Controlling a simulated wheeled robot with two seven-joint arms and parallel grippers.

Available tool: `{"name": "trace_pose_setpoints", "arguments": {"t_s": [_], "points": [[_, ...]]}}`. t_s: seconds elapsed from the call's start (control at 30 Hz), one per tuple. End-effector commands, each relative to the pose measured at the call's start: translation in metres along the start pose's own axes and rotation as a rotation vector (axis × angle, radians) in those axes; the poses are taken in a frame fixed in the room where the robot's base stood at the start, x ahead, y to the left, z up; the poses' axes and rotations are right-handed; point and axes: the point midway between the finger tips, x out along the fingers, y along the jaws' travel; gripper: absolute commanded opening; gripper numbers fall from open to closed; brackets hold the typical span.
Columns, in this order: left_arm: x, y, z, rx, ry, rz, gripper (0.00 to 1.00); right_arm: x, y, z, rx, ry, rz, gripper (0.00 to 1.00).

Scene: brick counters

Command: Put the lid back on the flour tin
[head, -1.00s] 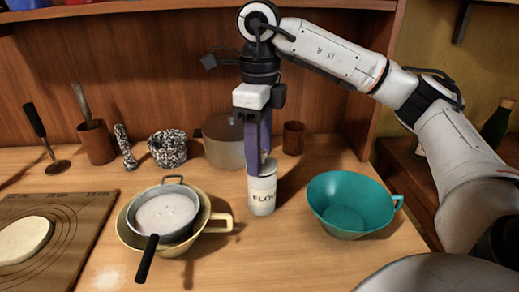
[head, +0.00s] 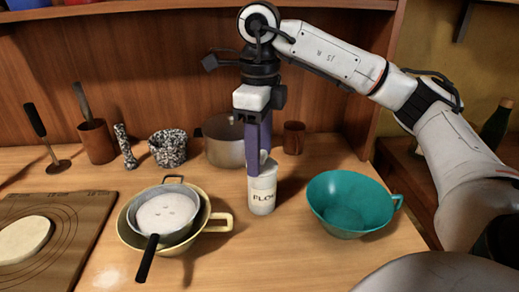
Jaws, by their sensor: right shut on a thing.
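The flour tin (head: 263,196), a white cylinder with dark lettering, stands upright on the wooden counter between the two bowls. My right gripper (head: 260,160) points straight down at the top of the tin, its purple fingers in front of and around the top. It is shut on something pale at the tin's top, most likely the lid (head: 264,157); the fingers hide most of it. I cannot tell whether the lid is seated on the rim or just above it. My left gripper is not in view.
A cream bowl (head: 217,221) holding a sieve (head: 168,213) of white powder stands left of the tin. A teal bowl (head: 350,200) stands right. Behind are a lidded pot (head: 222,150), a brown cup (head: 293,138) and a speckled mortar (head: 168,148). The front counter is clear.

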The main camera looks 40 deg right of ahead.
Motion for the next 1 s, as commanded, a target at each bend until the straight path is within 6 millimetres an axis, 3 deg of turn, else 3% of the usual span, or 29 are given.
{"name": "trace_pose_setpoints", "arguments": {"t_s": [0.87,0.9,1.0], "points": [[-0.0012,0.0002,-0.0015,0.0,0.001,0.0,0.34,0.0005,0.0002,0.0001,0.0,0.0,0.0,0.28],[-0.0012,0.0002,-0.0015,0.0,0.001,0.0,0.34,0.0005,0.0002,0.0001,0.0,0.0,0.0,0.51],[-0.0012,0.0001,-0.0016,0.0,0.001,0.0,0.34,0.0005,0.0002,0.0001,0.0,0.0,0.0,0.67]]}}
